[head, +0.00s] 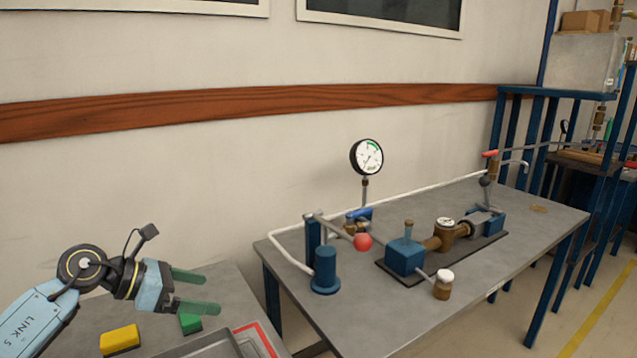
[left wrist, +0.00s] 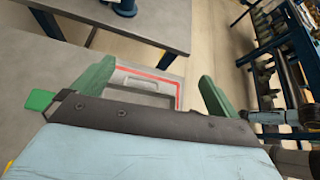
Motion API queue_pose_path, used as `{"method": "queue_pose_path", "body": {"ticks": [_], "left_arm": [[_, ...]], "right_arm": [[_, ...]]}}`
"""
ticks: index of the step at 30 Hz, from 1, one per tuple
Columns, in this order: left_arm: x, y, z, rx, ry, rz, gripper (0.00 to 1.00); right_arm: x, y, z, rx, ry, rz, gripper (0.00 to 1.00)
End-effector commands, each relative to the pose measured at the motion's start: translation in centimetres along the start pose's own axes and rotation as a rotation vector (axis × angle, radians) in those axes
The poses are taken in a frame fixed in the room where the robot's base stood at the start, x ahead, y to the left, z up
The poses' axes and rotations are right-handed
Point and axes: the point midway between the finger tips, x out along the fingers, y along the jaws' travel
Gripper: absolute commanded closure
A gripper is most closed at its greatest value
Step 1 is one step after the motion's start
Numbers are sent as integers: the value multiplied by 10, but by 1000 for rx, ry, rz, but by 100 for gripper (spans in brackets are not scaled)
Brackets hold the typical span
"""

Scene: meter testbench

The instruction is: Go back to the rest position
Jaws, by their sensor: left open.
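My left gripper (head: 203,291) is at the lower left of the head view, above the near grey table. Its two green fingers are spread apart with nothing between them, and they point to the right. In the left wrist view the open fingers (left wrist: 150,85) show with a grey tray (left wrist: 145,84) and its red outline beyond them. My right gripper is not in view.
A yellow block (head: 120,340) and a green block (head: 190,323) are on the near table. The testbench table (head: 345,305) holds a pressure gauge (head: 367,157), a red ball handle (head: 362,242), a brass meter (head: 446,230) and a small jar (head: 443,285). Blue racks (head: 560,92) stand at right.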

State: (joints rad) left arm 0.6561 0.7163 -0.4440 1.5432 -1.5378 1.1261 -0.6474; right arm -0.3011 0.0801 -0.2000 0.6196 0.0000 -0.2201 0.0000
Motion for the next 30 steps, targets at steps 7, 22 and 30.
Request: {"method": "queue_pose_path", "body": {"ticks": [7, 22, 30], "left_arm": [[30, -58, 51, -390, -554, -100, 1], [-22, -49, -39, -1773, -1376, 25, 1], [-23, -104, -182, -2590, -1487, 403, 1]], "right_arm": [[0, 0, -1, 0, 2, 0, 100], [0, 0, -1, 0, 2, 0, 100], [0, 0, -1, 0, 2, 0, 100]]}}
